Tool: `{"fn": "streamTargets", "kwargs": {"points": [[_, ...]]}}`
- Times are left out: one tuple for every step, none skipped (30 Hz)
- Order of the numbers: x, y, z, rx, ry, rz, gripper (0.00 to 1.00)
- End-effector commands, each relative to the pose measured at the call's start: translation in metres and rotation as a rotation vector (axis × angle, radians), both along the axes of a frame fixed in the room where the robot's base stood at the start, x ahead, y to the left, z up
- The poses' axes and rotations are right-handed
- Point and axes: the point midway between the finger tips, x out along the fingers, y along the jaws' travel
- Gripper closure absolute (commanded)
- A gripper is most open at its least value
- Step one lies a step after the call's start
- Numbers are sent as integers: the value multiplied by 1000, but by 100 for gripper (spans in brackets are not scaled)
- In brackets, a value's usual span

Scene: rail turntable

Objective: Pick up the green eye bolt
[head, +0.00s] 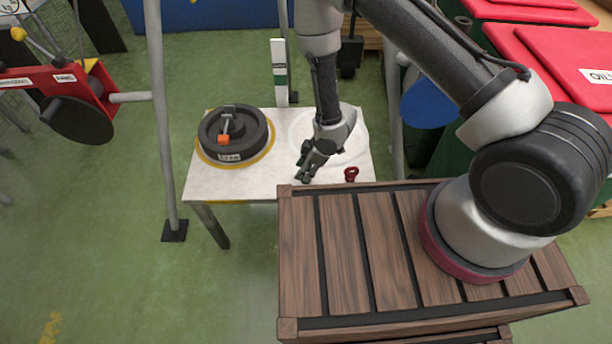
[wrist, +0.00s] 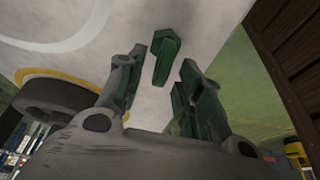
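In the wrist view a dark green piece, which looks like the green eye bolt (wrist: 164,56), is on the white table just beyond and between my fingertips. A gap shows between it and the fingers. My gripper (wrist: 160,82) is open with nothing clearly held; its finger pads also look dark green. In the head view my gripper (head: 304,170) is low over the front part of the white table (head: 240,180). The green eye bolt cannot be made out there and may be hidden by the gripper.
A red eye bolt (head: 351,174) stands on the table to the right of my gripper. A round black weight (head: 234,134) with an orange-tipped handle sits at the table's left, inside a yellow ring. A wooden slatted surface (head: 345,250) lies close in front of the table.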

Motion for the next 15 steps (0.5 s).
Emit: {"fn": "streamTargets", "kwargs": {"points": [[0, 3, -6, 0, 0, 0, 64], [1, 4, -9, 0, 0, 0, 64], [1, 5, -11, 0, 0, 0, 64], [1, 5, -12, 0, -1, 0, 64], [1, 5, -13, 0, -1, 0, 64], [1, 5, -13, 0, -1, -1, 64], [1, 5, -13, 0, -1, -1, 64], [1, 5, -13, 0, -1, -1, 64], [1, 5, -13, 0, -1, -1, 64], [1, 5, -13, 0, -1, -1, 64], [1, 5, -13, 0, -1, -1, 66], [1, 5, -13, 0, -1, -1, 73], [1, 5, -13, 0, -1, -1, 79], [1, 5, -13, 0, -1, -1, 84], [1, 5, -13, 0, -1, -1, 92]]}}
